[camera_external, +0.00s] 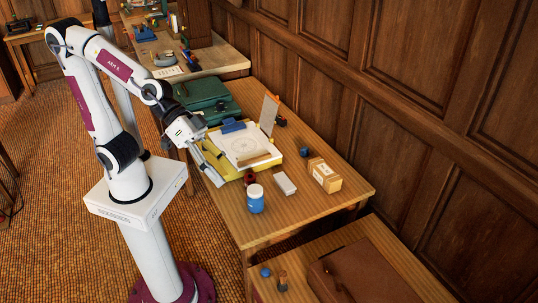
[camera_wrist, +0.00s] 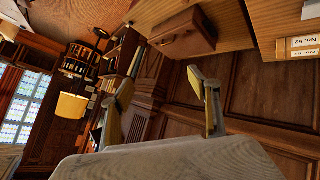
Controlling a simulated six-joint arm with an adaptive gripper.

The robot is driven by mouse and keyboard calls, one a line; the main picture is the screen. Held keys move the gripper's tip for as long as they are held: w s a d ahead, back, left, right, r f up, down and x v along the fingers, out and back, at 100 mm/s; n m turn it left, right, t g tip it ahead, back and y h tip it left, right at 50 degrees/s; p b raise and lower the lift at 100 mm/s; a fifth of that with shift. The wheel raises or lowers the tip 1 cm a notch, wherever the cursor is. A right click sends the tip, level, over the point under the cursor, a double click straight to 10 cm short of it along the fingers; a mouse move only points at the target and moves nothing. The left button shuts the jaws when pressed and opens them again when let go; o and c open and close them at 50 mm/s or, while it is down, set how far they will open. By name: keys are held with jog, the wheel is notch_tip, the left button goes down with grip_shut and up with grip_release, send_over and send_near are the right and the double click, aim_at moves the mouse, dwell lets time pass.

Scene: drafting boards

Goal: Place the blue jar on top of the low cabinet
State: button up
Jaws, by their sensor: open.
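The blue jar (camera_external: 256,201) with a white lid stands upright near the front edge of the wooden table (camera_external: 325,207). I cannot make out the jar in the wrist view. A lower wooden top (camera_external: 385,247) at the bottom right looks like the low cabinet; most of its body is out of frame. My gripper (camera_external: 212,165) is over the table's left edge, left of and behind the jar and apart from it. In the wrist view my gripper (camera_wrist: 160,84) has its two fingers spread with nothing between them.
A brown leather case (camera_external: 365,275), a small blue item (camera_external: 265,272) and a dark-handled item (camera_external: 283,282) sit on the lower top. Near the jar are a white block (camera_external: 285,184), a tan box (camera_external: 324,175) and a yellow-edged drawing board (camera_external: 240,150).

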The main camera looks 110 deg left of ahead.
jog(key=w+a+f+n+t+y, duration=0.25)
jog(key=w+n, duration=0.25)
jog(key=w, duration=0.7)
jog(key=w+a+f+n+g+y, duration=0.2)
jog(key=w+a+f+n+y, duration=0.25)
jog(key=f, duration=0.45)
jog(key=n+g+y, duration=0.5)
jog(key=g+y, duration=0.5)
jog(key=g, duration=0.1)
send_near(253, 198)
jog(key=shift+t, duration=0.25)
jog(key=x, duration=0.4)
jog(key=shift+s+a+f, duration=0.1)
jog(key=shift+s+a, duration=0.05)
jog(key=shift+a, duration=0.2)
jog(key=shift+a, duration=0.1)
jog(key=shift+x, duration=1.25)
